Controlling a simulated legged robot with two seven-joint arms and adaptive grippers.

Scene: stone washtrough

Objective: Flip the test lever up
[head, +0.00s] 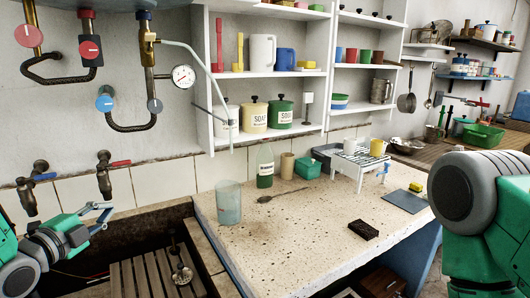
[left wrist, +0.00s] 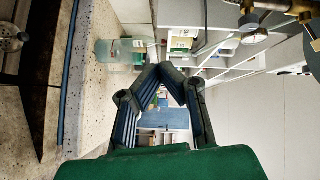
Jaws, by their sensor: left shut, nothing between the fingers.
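No part is marked as the test lever, and I cannot tell for sure which one it is. Brass pipework on the wall at the upper left of the head view carries a brass fitting (head: 150,48) and a round pressure gauge (head: 183,76). A thin curved grey tube runs right and down from the fitting. The gauge also shows in the left wrist view (left wrist: 254,37). My left gripper (head: 108,208) is shut and empty, above the trough, below the red-handled tap and apart from the pipework. In the left wrist view its fingertips (left wrist: 166,68) meet. My right gripper is out of view.
Two wall taps, one blue-handled (head: 33,182) and one red-handled (head: 106,172), stick out above the trough. A glass beaker (head: 229,203) and a green bottle (head: 265,168) stand on the counter (head: 310,225). White shelves (head: 270,74) hang behind. The counter's middle is mostly clear.

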